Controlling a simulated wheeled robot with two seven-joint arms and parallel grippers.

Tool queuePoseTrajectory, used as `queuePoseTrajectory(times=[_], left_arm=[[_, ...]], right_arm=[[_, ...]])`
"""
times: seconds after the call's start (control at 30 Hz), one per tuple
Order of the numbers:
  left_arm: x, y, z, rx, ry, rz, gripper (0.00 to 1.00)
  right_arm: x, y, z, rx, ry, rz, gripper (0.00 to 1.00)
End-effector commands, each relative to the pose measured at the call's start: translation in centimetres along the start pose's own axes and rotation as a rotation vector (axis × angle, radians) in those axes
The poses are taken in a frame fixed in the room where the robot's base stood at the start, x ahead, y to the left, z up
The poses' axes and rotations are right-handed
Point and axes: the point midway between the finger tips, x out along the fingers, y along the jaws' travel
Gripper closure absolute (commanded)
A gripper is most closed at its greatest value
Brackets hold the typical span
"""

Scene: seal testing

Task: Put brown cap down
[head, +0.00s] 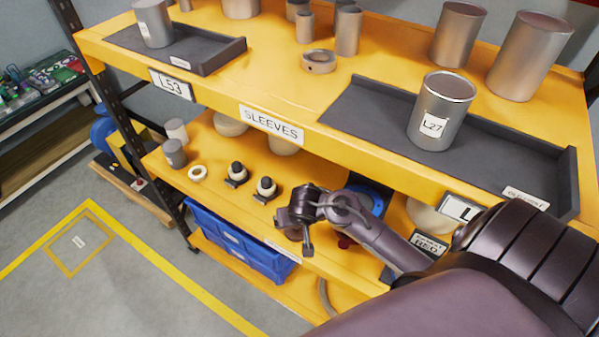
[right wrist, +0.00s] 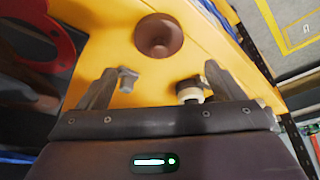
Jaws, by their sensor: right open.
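In the right wrist view a round brown cap (right wrist: 158,36) with a darker centre rests on the yellow shelf. It lies beyond the fingertips of my right gripper (right wrist: 162,78), roughly in line with the gap between them. The fingers are spread and hold nothing. In the head view my right gripper (head: 300,215) is over the front part of the lower yellow shelf (head: 225,165). I cannot make out the brown cap there; the gripper and arm may hide it. My left gripper is not in view.
The upper shelf (head: 275,90) carries metal sleeves and a grey tray (head: 340,110). A blue bin (head: 232,240) sits below. My arm covers the lower right.

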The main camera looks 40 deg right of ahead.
Motion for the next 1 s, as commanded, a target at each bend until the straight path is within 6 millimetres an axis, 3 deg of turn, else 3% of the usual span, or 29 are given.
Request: queuePoseTrajectory(times=[0.1,0.3,1.0], left_arm=[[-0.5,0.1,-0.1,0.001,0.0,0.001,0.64],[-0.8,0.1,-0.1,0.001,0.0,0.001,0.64],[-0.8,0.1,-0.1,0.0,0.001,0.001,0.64]], right_arm=[[-2.4,-0.1,0.0,0.003,0.0,-0.003,0.11],[-4.3,0.0,0.0,0.0,-0.001,-0.001,0.11],[-5.1,-0.3,0.6,-0.028,-0.003,-0.004,0.11]])
